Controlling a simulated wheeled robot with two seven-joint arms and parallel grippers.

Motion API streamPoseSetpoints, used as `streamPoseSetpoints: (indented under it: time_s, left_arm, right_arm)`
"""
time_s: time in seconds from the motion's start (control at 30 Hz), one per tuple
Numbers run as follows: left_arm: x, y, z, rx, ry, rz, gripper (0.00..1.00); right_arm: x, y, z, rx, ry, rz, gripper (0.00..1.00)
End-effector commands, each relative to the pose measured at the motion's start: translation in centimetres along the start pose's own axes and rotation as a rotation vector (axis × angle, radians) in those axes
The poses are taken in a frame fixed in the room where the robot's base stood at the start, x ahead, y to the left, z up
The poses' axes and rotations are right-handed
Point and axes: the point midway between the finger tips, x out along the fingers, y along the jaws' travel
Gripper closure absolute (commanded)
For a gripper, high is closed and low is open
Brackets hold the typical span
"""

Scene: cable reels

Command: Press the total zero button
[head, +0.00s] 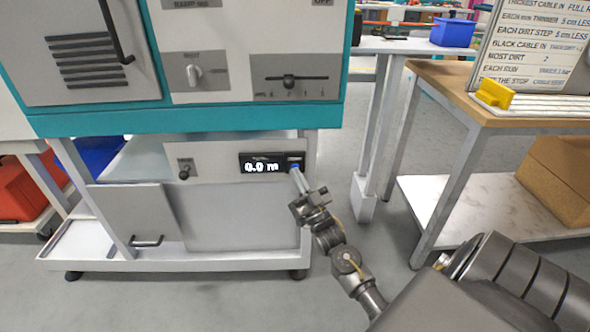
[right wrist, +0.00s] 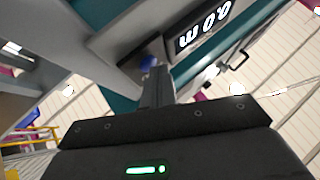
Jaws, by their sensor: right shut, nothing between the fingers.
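The display (head: 262,166) on the machine's lower front panel reads 0.0 m. It also shows upside down in the right wrist view (right wrist: 203,28). A small blue button (right wrist: 148,61) sits beside the display on a dark housing (head: 294,157). My right gripper (head: 297,173) is shut and empty, its fingertips right at the blue button and partly covering it. In the right wrist view the shut fingers (right wrist: 156,84) point at the button. I cannot tell whether they touch it or whether it is pushed in. My left gripper is not in view.
A knob (head: 184,172) is on the panel left of the display. The teal-edged machine body (head: 190,121) overhangs the panel. A wooden-topped table (head: 440,80) with a sign board (head: 535,50) and a yellow block (head: 495,94) stands to the right. Open floor lies between.

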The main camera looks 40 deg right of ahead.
Motion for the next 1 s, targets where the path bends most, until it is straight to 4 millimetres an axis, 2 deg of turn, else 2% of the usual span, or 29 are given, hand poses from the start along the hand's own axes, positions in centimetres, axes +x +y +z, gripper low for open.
streamPoseSetpoints:
  time_s: [0.37,0.7,1.0]
  left_arm:
    - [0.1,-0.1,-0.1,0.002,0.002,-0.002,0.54]
    - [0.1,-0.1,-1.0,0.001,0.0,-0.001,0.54]
    - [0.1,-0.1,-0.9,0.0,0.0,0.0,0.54]
  right_arm:
    - [0.0,0.0,0.0,0.0,-0.001,0.001,1.0]
    - [-0.9,-0.7,-0.8,0.001,-0.002,0.001,1.0]
    - [-1.1,-0.8,-0.8,0.0,0.0,0.001,1.0]
